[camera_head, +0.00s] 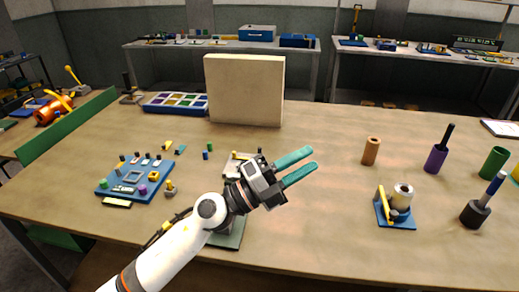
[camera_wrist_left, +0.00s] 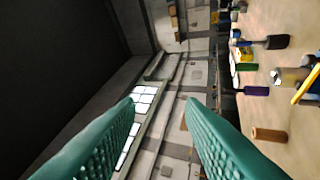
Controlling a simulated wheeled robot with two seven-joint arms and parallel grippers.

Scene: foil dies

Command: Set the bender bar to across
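My left gripper (camera_head: 312,159) is open and empty above the middle of the table, its teal fingers pointing right. Its fingers also show apart in the left wrist view (camera_wrist_left: 160,103). I cannot tell for sure which thing is the bender bar. A yellow bar (camera_head: 382,204) stands on a small blue base (camera_head: 402,224) beside a pale roll, right of my gripper and apart from it. This yellow bar also shows at the right edge of the left wrist view (camera_wrist_left: 307,86). A grey and green fixture (camera_head: 232,238) is partly hidden under my left arm. My right gripper is out of view.
A blue board (camera_head: 130,190) with small dies lies at the left. A beige block (camera_head: 244,90) and a compartment tray (camera_head: 175,110) stand at the back. A brown cylinder (camera_head: 371,151), a purple holder (camera_head: 435,160) and a dark holder (camera_head: 474,214) stand at the right. The table between is clear.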

